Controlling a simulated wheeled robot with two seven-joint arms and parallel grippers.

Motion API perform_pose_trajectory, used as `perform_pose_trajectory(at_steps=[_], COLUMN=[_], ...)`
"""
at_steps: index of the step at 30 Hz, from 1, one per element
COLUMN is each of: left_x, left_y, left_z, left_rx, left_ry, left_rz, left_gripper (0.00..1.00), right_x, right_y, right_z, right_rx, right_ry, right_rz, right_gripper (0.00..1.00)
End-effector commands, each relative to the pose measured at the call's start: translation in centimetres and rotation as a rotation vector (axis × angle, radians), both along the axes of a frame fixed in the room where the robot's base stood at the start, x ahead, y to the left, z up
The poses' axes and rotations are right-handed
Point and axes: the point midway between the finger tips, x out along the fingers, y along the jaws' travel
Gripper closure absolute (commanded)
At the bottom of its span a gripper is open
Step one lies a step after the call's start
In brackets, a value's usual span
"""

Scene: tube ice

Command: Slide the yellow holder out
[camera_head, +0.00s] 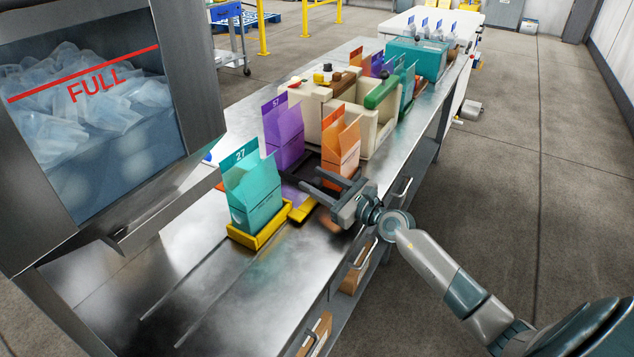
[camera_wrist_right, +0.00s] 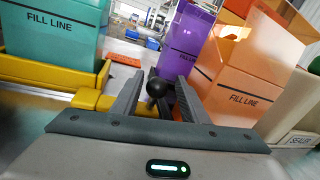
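The yellow holder (camera_head: 258,239) is a low tray on the metal table, with a teal bag (camera_head: 252,199) marked 27 standing in it. A short yellow arm (camera_head: 302,210) reaches out on its right side. In the right wrist view the holder (camera_wrist_right: 45,73) is at the left. My right gripper (camera_head: 311,180) is to the right of the holder, level above the table. Its fingers are apart, with a black ball knob (camera_wrist_right: 156,88) showing between them; I cannot tell whether they touch it. My left gripper is not in view.
A purple bag (camera_head: 284,136) and an orange bag (camera_head: 340,147) stand just behind the gripper. An ice bin (camera_head: 95,100) marked FULL is at the left. Cream and green equipment (camera_head: 376,120) stands farther back. The table's front part (camera_head: 215,290) is clear.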

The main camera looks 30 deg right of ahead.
Motion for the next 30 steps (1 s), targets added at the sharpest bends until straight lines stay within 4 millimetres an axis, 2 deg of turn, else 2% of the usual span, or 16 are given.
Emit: perform_pose_trajectory(at_steps=[10,17,23,25,30], left_x=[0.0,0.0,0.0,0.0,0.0], left_y=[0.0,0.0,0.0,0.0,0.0], left_z=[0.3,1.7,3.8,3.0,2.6], left_rx=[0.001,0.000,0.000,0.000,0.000], left_ry=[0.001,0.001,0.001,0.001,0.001], left_rz=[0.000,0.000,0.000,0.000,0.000], left_gripper=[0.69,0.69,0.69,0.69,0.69], right_x=[-0.1,-1.1,-2.5,-3.6,-6.3], right_y=[0.2,1.9,4.3,3.9,2.9], right_z=[0.0,0.2,0.5,-0.3,-0.3], right_rx=[0.001,0.002,0.003,0.000,0.000], right_ry=[0.001,0.002,0.003,0.003,0.003], right_rz=[-0.001,0.002,0.002,0.000,0.001], right_gripper=[0.57,0.57,0.57,0.57,0.57])
